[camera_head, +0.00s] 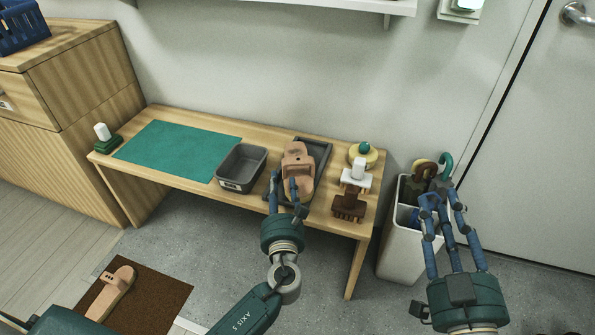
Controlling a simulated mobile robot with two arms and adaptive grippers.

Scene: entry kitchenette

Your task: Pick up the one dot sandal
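A tan sandal (299,163) lies on a dark grey tray (325,152) toward the right of the wooden bench. Its dot marking is too small to read. Another tan sandal (112,291) with several dark dots on its strap lies on the brown mat at the lower left. My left gripper (283,181) is at the sandal on the tray, fingers pointing away from me and apart. One finger is left of the sandal and the other overlaps its left edge; contact cannot be told. My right gripper (440,200) is open and empty, in front of the white umbrella bin.
The bench (160,111) also holds a green mat (175,148), a grey bin (241,167), a brush (348,202), a white-topped item (357,172) and a yellow dish (372,155). The white bin (393,252) with umbrellas stands right of the bench. The brown mat (165,295) lies on the floor.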

